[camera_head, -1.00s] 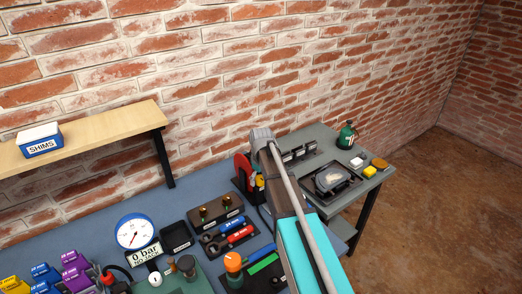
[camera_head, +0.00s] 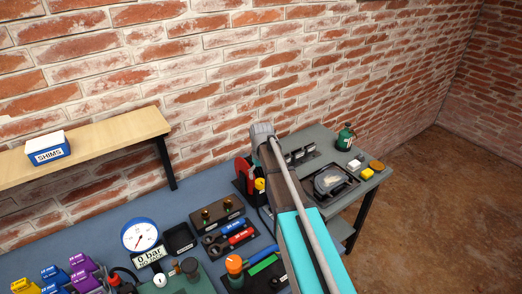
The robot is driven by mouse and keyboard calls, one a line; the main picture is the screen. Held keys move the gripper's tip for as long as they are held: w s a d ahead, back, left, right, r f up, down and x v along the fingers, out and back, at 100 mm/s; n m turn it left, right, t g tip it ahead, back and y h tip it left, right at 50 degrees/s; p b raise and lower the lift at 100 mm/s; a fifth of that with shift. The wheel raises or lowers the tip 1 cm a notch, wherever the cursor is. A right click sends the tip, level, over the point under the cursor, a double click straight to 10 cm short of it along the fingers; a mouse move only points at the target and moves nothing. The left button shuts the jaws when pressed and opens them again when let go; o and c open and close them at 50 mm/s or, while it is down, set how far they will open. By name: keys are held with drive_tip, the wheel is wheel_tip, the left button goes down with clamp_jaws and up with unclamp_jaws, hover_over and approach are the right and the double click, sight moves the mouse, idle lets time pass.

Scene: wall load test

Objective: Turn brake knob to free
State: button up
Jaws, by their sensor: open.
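No knob in the head camera view can be told for sure as the brake knob. A red round part (camera_head: 243,169) stands upright at the back of the blue bench, with a small yellow part (camera_head: 260,184) beside it. My arm's grey and turquoise links cross in front of this area and hide part of it. My gripper is not seen. An orange-topped knob (camera_head: 234,264) stands near the front of the bench.
A gauge (camera_head: 139,235) and dark tray (camera_head: 180,239) stand on the bench (camera_head: 190,192). Tools with blue (camera_head: 232,227) and red (camera_head: 240,236) handles lie near my arm. A shelf (camera_head: 110,145) holds a SHIMS box (camera_head: 47,149). A grey side table (camera_head: 322,140) is at right.

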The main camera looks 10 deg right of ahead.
sight(261, 181)
wheel_tip(261, 181, up, 9)
drive_tip(key=p, duration=0.8)
drive_tip(key=shift+d+r, duration=0.1)
idle(0.4)
drive_tip(key=s+f+m+b, duration=0.1)
drive_tip(key=s+f+b, duration=0.1)
drive_tip(key=s, duration=0.8)
drive_tip(key=s+f+m+b, duration=0.1)
drive_tip(key=s+f+b, duration=0.1)
drive_tip(key=s, duration=0.9)
drive_tip(key=shift+f+m, duration=0.25)
drive_tip(key=shift+m, duration=0.15)
